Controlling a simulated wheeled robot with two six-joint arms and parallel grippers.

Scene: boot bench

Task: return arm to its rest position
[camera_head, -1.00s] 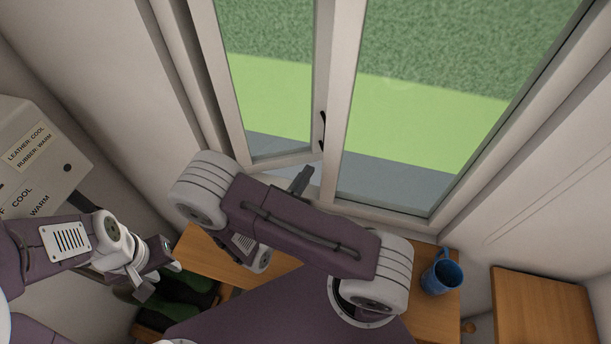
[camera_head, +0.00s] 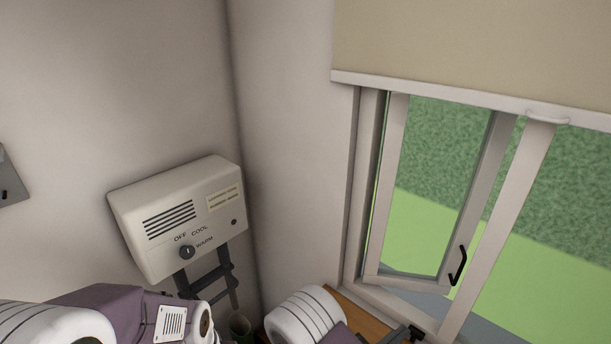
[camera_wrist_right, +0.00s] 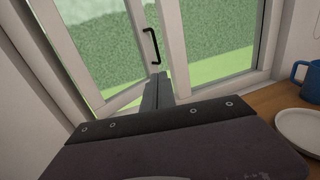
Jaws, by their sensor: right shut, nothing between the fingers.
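My right gripper (camera_head: 415,332) shows at the bottom edge of the head view, below the window, with part of my right arm beside it. In the right wrist view its two dark fingers (camera_wrist_right: 157,90) are together, with nothing between them. They point toward the window and its black handle (camera_wrist_right: 151,46), which appears beyond the tips. The fingers look apart from the handle. My left arm shows at the bottom left of the head view; its gripper is outside the frame.
The window sash (camera_head: 384,190) stands ajar under a beige blind (camera_head: 470,45). A white dryer box (camera_head: 160,205) with a knob hangs on the left wall. A wooden bench top (camera_wrist_right: 262,98) carries a blue mug (camera_wrist_right: 307,80) and a white plate (camera_wrist_right: 300,128).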

